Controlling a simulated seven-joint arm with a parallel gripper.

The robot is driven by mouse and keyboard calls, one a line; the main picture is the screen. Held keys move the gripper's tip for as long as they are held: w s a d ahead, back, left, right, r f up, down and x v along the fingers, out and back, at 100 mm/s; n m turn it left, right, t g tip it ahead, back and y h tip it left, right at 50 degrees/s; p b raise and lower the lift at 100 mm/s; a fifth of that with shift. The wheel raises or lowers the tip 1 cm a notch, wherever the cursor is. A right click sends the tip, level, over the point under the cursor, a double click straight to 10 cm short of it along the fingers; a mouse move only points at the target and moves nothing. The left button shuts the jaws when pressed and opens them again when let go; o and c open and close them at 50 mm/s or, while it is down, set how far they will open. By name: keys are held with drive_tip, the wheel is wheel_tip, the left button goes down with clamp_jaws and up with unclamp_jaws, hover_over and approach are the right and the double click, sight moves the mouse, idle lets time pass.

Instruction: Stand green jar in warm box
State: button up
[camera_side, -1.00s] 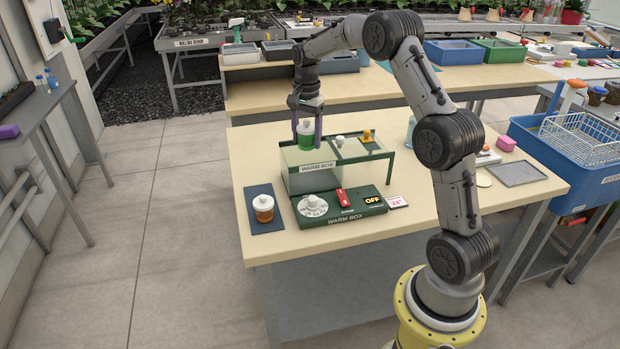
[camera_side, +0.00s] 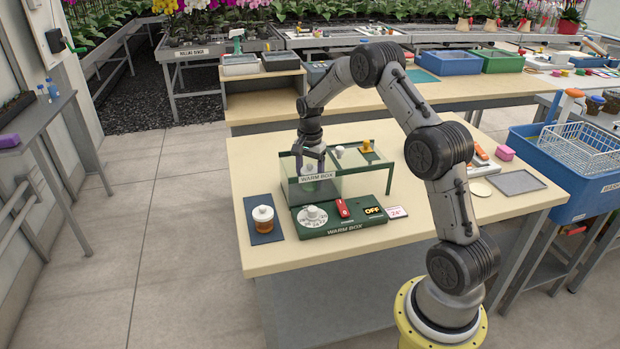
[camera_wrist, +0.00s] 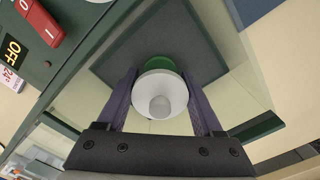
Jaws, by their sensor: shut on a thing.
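The green jar (camera_wrist: 158,92), with a white knobbed lid, is between the purple fingers of my gripper (camera_wrist: 159,78) in the wrist view. My gripper (camera_side: 309,163) is shut on it and points down into the open-topped, glass-walled warm box (camera_side: 344,185) in the side view. The jar shows only faintly through the front glass, behind the label. In the wrist view the dark floor of the box (camera_wrist: 150,35) lies under the jar. I cannot tell whether the jar touches the floor.
A control panel (camera_side: 340,230) with a dial, red switch and OFF display fronts the box. An amber jar (camera_side: 263,218) stands on a dark mat at left. A lid panel (camera_side: 355,158) with white and yellow knobs sits right of the opening. A grey tray (camera_side: 518,182) lies further right.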

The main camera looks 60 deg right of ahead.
drive_tip(key=shift+f, duration=0.1)
drive_tip(key=o, duration=1.5)
wheel_tip(320, 180, up, 12)
drive_tip(key=shift+r, duration=0.1)
drive_tip(key=s+a+r+n+t, duration=0.1)
drive_tip(key=s+a+r+n, duration=0.45)
drive_tip(key=a, duration=0.35)
drive_tip(key=s+a+r+n+t, duration=0.2)
drive_tip(key=s+a+r+n, duration=0.2)
drive_tip(key=s+a+r, duration=0.3)
drive_tip(key=s+a+f+n+t, duration=0.1)
drive_tip(key=s+a+n, duration=0.1)
drive_tip(key=s+a, duration=0.1)
drive_tip(key=s+a+f+n, duration=0.1)
drive_tip(key=s+a+n, duration=0.2)
drive_tip(key=s, duration=0.3)
drive_tip(key=s+a+f+n+t, duration=0.1)
drive_tip(key=s+a+n, duration=0.2)
drive_tip(key=s+a, duration=0.1)
drive_tip(key=shift+s+f+n+t, duration=0.1)
drive_tip(key=shift+s+n+t, duration=0.2)
drive_tip(key=shift+s, duration=0.4)
